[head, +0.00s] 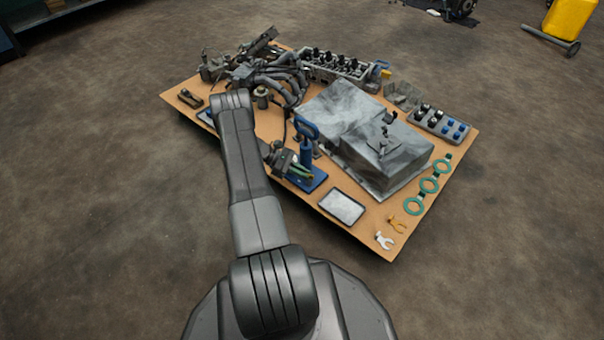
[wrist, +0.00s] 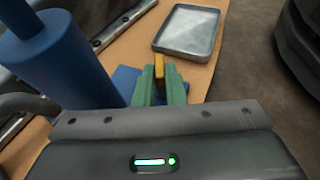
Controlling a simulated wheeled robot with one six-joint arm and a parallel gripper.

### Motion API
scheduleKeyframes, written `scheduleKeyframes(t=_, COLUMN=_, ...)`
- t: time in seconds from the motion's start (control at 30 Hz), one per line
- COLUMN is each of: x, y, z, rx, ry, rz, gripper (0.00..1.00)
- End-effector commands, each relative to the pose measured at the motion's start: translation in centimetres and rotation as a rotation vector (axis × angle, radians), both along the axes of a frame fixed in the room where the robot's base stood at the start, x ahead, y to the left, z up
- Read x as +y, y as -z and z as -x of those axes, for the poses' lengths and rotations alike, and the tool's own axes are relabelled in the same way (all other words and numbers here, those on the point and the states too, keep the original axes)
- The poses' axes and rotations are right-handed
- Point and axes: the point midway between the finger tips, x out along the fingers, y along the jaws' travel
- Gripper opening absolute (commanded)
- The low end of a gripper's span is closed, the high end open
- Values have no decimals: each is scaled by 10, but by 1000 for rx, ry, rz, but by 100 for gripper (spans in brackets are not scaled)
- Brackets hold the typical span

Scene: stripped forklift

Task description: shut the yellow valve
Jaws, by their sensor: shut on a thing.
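The yellow valve (wrist: 159,66) shows in the wrist view as a small upright yellow piece between my fingertips. My gripper (wrist: 159,82) has green fingers and is shut on it. In the head view my gripper (head: 299,171) is low beside a blue pump-like device (head: 307,150) with a loop handle, near the board's front edge. The yellow piece cannot be made out there. In the wrist view the blue cylinder (wrist: 68,62) stands left of the fingers, and a blue base plate shows beneath them. The valve's lower part is hidden by the fingers.
A shallow metal tray (wrist: 188,32) lies just beyond the fingers; it also shows in the head view (head: 341,206). A grey covered block (head: 382,155), green rings (head: 429,186) and engine parts (head: 270,75) crowd the board (head: 362,235). The floor around is open.

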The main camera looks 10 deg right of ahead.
Motion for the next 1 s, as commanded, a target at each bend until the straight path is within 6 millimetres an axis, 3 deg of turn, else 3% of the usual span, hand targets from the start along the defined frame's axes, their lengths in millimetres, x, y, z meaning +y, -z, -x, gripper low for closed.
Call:
scheduleKeyframes(t=0.57, x=-1, y=-1, z=0, rx=2, ry=32, rz=3, gripper=0)
scheduleKeyframes(t=0.6, x=-1, y=-1, z=0, rx=2, ry=32, rz=3, gripper=18)
scheduleKeyframes(t=0.67, x=-1, y=-1, z=0, rx=2, ry=32, rz=3, gripper=30)
scheduleKeyframes(t=1.0, x=1, y=-2, z=-2, rx=0, ry=31, rz=2, gripper=32)
